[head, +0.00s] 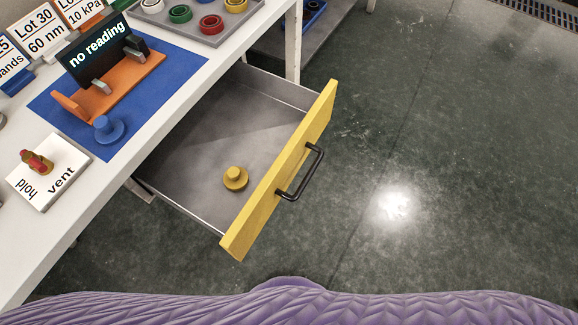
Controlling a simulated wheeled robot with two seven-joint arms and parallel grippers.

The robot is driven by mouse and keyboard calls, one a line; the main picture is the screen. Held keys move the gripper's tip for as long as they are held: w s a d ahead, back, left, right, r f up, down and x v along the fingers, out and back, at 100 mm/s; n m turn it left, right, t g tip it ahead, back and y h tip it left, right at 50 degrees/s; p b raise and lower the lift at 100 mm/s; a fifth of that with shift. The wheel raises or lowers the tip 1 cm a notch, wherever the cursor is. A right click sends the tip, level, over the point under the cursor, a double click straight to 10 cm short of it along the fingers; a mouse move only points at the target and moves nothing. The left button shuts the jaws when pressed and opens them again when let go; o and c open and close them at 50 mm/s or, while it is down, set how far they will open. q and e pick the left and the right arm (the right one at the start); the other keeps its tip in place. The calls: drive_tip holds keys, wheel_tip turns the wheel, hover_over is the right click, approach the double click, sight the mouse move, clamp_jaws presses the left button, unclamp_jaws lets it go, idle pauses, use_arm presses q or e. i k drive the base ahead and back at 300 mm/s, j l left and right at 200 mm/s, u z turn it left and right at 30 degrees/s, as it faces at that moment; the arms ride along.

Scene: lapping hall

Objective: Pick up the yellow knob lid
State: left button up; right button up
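The yellow knob lid (235,178) is a small round disc with a raised knob. It lies knob up on the grey floor of the open drawer (215,130), near the drawer's front. The drawer has a yellow front panel (285,170) with a black bar handle (302,172). Neither of my grippers shows in the head view.
A white table (150,120) stands above the drawer at left. On its blue mat (185,68) are a blue knob lid (109,129) and an orange stand with a "no reading" display (97,50). A hold/vent valve block (48,172) and a ring tray (205,30) are there too. Floor at right is clear.

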sight(236, 178)
drive_tip(key=u, duration=2.35)
drive_tip(key=l+z, duration=0.1)
drive_tip(key=z, duration=0.35)
drive_tip(key=l+z, duration=0.2)
drive_tip(key=z, duration=0.25)
drive_tip(key=l+z, duration=0.15)
drive_tip(key=z, duration=0.3)
drive_tip(key=k+l+u, duration=0.1)
drive_tip(key=l+u, duration=0.35)
drive_tip(key=k+l+u, duration=0.15)
drive_tip(key=l+u, duration=0.25)
drive_tip(key=k+l+u, duration=0.25)
drive_tip(key=l+u, duration=0.2)
drive_tip(key=k+l+u, duration=0.25)
drive_tip(key=u, duration=0.15)
drive_tip(key=k+l+u, duration=0.2)
drive_tip(key=u, duration=0.25)
drive_tip(key=k+j, duration=0.05)
drive_tip(key=k, duration=0.05)
